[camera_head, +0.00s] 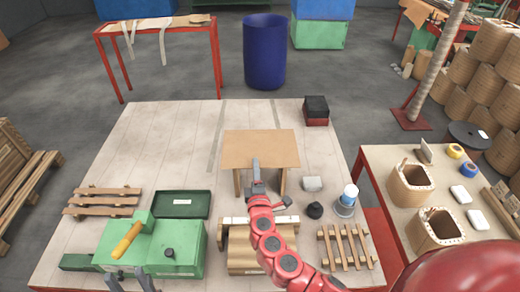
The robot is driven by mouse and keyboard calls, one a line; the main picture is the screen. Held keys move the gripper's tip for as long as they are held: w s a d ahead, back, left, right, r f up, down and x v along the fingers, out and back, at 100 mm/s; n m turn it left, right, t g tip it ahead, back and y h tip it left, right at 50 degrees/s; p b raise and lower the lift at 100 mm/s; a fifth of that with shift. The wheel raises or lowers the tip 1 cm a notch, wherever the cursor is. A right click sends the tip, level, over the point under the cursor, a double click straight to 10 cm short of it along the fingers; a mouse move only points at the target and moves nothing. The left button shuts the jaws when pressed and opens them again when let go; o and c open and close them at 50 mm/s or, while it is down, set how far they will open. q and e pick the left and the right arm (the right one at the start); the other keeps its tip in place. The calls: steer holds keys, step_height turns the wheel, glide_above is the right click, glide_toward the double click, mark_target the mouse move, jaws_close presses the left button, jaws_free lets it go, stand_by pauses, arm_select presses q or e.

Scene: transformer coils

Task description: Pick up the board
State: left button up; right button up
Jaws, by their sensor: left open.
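The board (259,146) is a flat tan rectangle in the middle of the table. It rests level on upright wooden supports. My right gripper (256,172) is at the board's front edge, its tip overlapping the front of the board in the picture. I see it almost edge-on, so I cannot tell whether its jaws are open or whether it touches the board. My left gripper (130,281) is low at the bottom edge, in front of the green box; its two dark fingers are apart with nothing between them.
On the white table (165,135) are a green box with an orange handle (150,248), a dark green tray (182,204), wooden slat racks (103,201), a black-red block (316,110) and a white-blue bottle (347,197). The table's back left is clear.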

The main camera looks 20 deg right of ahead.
jaws_close()
stand_by(1.3)
